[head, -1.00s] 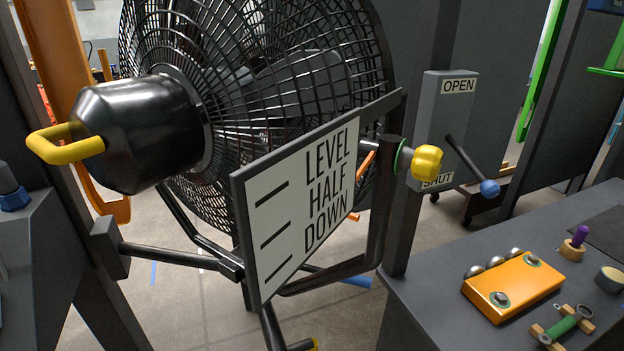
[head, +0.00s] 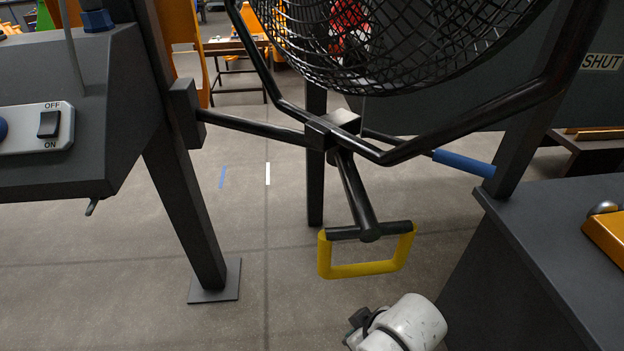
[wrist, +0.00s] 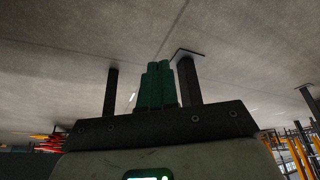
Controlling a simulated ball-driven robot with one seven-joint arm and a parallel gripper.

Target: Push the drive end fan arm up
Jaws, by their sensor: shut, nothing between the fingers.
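A black arm (head: 357,193) slopes down from a joint under the fan in the head view. It ends in a crossbar with a yellow U-shaped handle (head: 365,269). I cannot tell by any label whether this is the drive end arm. The fan cage (head: 400,45) shows only its lower part, above. A white part of my arm (head: 405,325) is at the bottom edge, below and apart from the yellow handle. My gripper (wrist: 158,70) shows in the wrist view with its green fingers shut together and empty. The yellow handle is not seen there.
A blue-gripped lever (head: 463,163) sticks out to the right under the fan. A dark bench (head: 550,240) stands at right. A control panel (head: 35,127) with an OFF/ON switch is at left. A post with a foot plate (head: 214,281) stands left; floor between is clear.

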